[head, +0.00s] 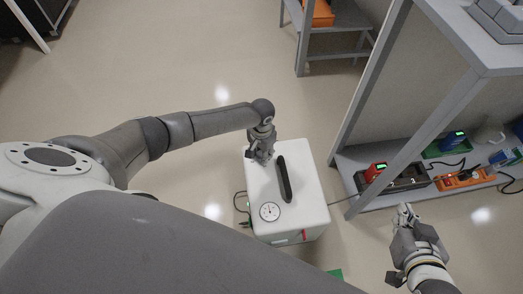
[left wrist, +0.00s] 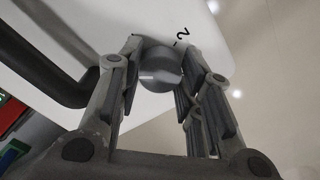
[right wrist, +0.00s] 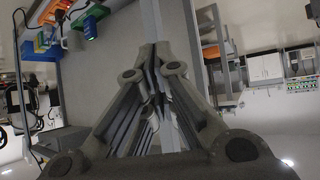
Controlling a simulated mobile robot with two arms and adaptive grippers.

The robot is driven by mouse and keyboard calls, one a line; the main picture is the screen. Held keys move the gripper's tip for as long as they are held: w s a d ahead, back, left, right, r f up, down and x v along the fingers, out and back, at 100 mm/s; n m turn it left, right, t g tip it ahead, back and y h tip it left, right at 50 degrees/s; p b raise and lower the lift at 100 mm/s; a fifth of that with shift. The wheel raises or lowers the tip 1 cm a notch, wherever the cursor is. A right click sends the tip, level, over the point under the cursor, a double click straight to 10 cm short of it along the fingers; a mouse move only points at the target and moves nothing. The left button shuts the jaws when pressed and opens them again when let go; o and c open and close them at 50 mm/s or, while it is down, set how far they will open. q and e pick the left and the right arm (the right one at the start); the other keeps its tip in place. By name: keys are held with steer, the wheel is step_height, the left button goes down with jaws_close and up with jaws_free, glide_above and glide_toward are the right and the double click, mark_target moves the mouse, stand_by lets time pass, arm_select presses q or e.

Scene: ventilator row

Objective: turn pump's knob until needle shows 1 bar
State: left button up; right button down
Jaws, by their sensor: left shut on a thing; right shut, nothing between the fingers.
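The pump (head: 305,212) is a white box with a black handle (head: 285,180) on its top. Its round white gauge (head: 270,212) is near the front left of the top; the needle is too small to read surely. My left gripper (head: 262,155) is at the far left corner of the pump top. In the left wrist view its fingers (left wrist: 160,75) are shut on the grey knob (left wrist: 160,66), which has a pale pointer line; a "2" mark shows beside it. My right gripper (head: 405,212) is shut and empty, right of the pump; its fingertips meet in the right wrist view (right wrist: 157,50).
A grey shelf rack (head: 362,208) stands right of the pump, holding a red device (head: 375,171), a blue device on a green base (head: 450,143) and an orange tray (head: 462,179). Cables run beside the pump. The floor (head: 200,60) behind the pump is clear.

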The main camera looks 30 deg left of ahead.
arm_select(q)
steer(key=m, duration=0.1)
steer(key=m+p, duration=0.1)
steer(key=shift+d+m+p, duration=0.3)
steer(key=shift+d+m, duration=0.1)
arm_select(e)
steer(key=s+d+f+g+h, duration=0.1)
steer(key=s+f+g, duration=0.3)
steer(key=s, duration=0.4)
steer(key=shift+d+f+g, duration=0.3)
steer(key=shift+d+g, duration=0.2)
steer(key=shift+d, duration=0.4)
arm_select(q)
steer(key=o, duration=1)
steer(key=shift+c, duration=0.2)
steer(key=shift+o, duration=0.4)
steer(key=shift+a, duration=0.1)
arm_select(e)
steer(key=shift+s+d, duration=0.1)
arm_select(q)
steer(key=shift+s, duration=0.1)
steer(key=shift+a, duration=0.1)
steer(key=shift+r, duration=0.4)
step_height(320, 180, up, 11)
